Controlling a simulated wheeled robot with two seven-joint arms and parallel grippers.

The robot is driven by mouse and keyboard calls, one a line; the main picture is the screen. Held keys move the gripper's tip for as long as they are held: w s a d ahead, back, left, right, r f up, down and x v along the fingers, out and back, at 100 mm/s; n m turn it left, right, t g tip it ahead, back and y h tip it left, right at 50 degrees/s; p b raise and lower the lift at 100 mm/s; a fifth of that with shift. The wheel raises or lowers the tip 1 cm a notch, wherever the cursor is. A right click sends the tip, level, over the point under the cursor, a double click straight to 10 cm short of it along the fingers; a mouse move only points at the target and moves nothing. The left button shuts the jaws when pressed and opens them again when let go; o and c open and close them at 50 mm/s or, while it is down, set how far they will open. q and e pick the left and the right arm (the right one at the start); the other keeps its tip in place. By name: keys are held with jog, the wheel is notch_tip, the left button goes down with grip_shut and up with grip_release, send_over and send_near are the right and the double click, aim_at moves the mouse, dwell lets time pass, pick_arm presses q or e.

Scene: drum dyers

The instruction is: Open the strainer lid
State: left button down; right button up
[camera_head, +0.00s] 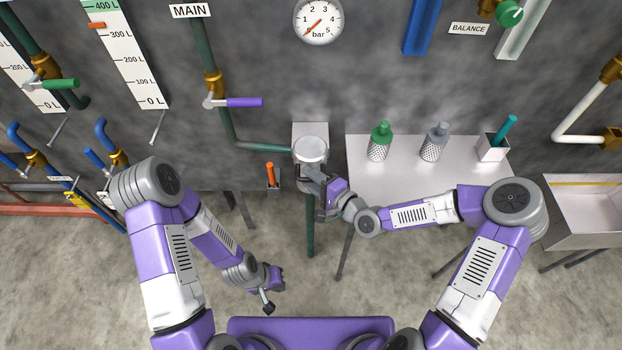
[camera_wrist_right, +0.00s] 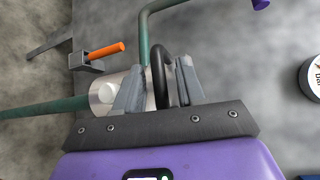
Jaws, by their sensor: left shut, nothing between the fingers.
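The strainer, with its round silver lid (camera_head: 311,150), sits at the end of the green pipe below the gauge. In the right wrist view its metal body (camera_wrist_right: 104,92) is partly hidden by my fingers. A dark curved handle (camera_wrist_right: 163,68) stands between the fingers there. My right gripper (camera_head: 309,178) is at the near side of the strainer. Its fingers (camera_wrist_right: 160,88) are apart on either side of the handle, with no firm contact visible. My left gripper (camera_head: 268,306) is shut and empty, low over the floor and away from the strainer.
A small holder with an orange-handled tool (camera_head: 271,174) is just left of the strainer. A steel table (camera_head: 400,182) to the right bears a green-topped strainer basket (camera_head: 379,142), a grey one (camera_head: 434,141) and a box (camera_head: 493,147) with a teal handle. A purple-handled valve (camera_head: 243,102) is above left.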

jog(key=shift+w+a, duration=0.1)
grip_shut()
dwell(0.4)
